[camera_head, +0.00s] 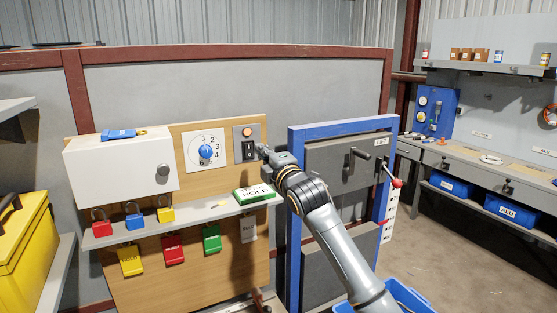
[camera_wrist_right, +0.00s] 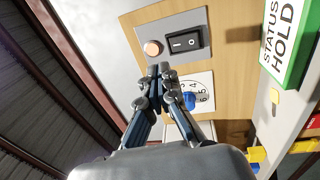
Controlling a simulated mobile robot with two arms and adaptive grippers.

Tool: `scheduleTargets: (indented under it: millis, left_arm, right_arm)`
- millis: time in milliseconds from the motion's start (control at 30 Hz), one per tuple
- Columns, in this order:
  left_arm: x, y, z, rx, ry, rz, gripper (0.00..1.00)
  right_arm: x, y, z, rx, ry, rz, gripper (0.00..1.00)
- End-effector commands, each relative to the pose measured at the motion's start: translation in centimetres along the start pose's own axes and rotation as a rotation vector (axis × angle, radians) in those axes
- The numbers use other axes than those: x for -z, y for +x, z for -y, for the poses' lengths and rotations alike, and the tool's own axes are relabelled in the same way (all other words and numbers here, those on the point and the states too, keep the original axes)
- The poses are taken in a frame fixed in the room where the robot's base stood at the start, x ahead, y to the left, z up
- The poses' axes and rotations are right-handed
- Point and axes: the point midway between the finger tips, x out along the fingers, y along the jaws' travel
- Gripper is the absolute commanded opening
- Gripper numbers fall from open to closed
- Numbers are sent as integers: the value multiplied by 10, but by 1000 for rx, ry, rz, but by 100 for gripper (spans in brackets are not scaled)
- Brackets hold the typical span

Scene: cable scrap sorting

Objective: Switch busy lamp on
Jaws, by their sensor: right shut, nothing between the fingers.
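A grey plate (camera_head: 238,130) on the wooden board carries a round orange lamp (camera_head: 248,131) above a black rocker switch (camera_head: 249,152). In the right wrist view the lamp (camera_wrist_right: 152,48) and the rocker (camera_wrist_right: 185,41) are both clear, with white marks on the rocker. The lamp is pale orange; I cannot tell if it is lit. My right gripper (camera_head: 263,150) is shut and empty, just right of the rocker in the head view. In the wrist view its fingertips (camera_wrist_right: 159,70) lie near the plate's edge; contact is not clear. My left gripper is out of view.
A dial with a blue knob (camera_head: 206,151) is left of the plate. A green-and-white "HOLD" sign block (camera_head: 254,194) lies on the grey shelf (camera_head: 185,223) below. A white box (camera_head: 120,168), several padlocks and coloured tags are further left. A blue-framed cabinet (camera_head: 295,150) stands to the right.

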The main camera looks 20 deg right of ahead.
Motion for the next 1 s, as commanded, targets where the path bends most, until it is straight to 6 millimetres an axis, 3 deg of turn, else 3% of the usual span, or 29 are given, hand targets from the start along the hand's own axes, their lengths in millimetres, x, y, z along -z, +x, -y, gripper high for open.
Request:
scheduleTargets:
  millis: [133,400,733,1000]
  left_arm:
    - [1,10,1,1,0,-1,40]
    - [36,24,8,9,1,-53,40]
    - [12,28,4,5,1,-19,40]
    - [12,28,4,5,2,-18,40]
  right_arm:
    - [0,-18,-1,0,-2,0,0]
    - [0,-60,-13,-1,-3,0,0]
    - [1,-80,-21,2,0,0,0]
    - [1,-80,-20,3,1,0,0]
